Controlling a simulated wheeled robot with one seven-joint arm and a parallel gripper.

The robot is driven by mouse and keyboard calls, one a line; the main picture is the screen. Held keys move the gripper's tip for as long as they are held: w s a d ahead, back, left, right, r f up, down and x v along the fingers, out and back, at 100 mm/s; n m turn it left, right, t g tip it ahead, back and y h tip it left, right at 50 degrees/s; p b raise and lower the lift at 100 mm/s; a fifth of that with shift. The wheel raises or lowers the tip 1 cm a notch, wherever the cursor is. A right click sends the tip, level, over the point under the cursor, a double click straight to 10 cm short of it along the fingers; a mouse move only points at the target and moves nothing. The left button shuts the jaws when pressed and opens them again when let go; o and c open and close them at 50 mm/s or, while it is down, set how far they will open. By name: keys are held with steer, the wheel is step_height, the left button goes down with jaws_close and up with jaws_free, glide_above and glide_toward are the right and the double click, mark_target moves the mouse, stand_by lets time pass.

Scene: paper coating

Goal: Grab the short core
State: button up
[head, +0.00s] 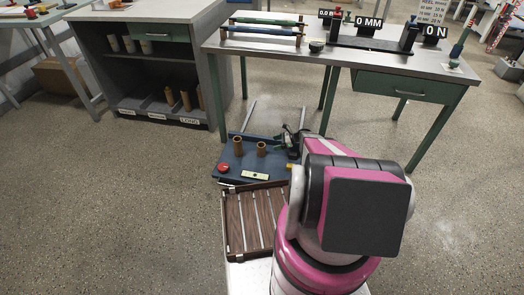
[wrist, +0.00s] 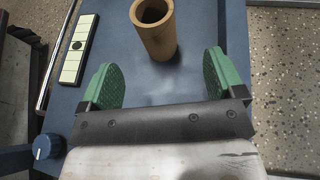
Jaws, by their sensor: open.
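Two brown tube cores stand upright on a blue tabletop (head: 228,178) in the head view. The left core (head: 238,146) looks taller, and the right core (head: 261,149) looks shorter. My gripper (head: 287,142) is just right of the shorter core, partly hidden by my arm. In the wrist view, my gripper (wrist: 162,72) is open and empty, its green pads spread wide. One hollow core (wrist: 157,32) stands ahead of the fingertips, roughly centred between them and apart from both. It appears to be the shorter one. The other core is out of that view.
A pale strip with a dark dot (wrist: 79,48) lies left of the core. A red round object (head: 223,168) sits on the tabletop's left. A slatted brown tray (head: 233,225) is nearer. A workbench (head: 345,55) and a shelf holding cores (head: 160,75) stand behind.

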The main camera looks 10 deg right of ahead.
mark_target(261, 149)
steer(key=x, duration=0.5)
steer(key=shift+s+x, duration=0.15)
steer(key=shift+x, duration=1.2)
steer(key=shift+s+x, duration=0.15)
steer(key=shift+x, duration=1.25)
steer(key=shift+r, duration=0.2)
steer(key=c, duration=1)
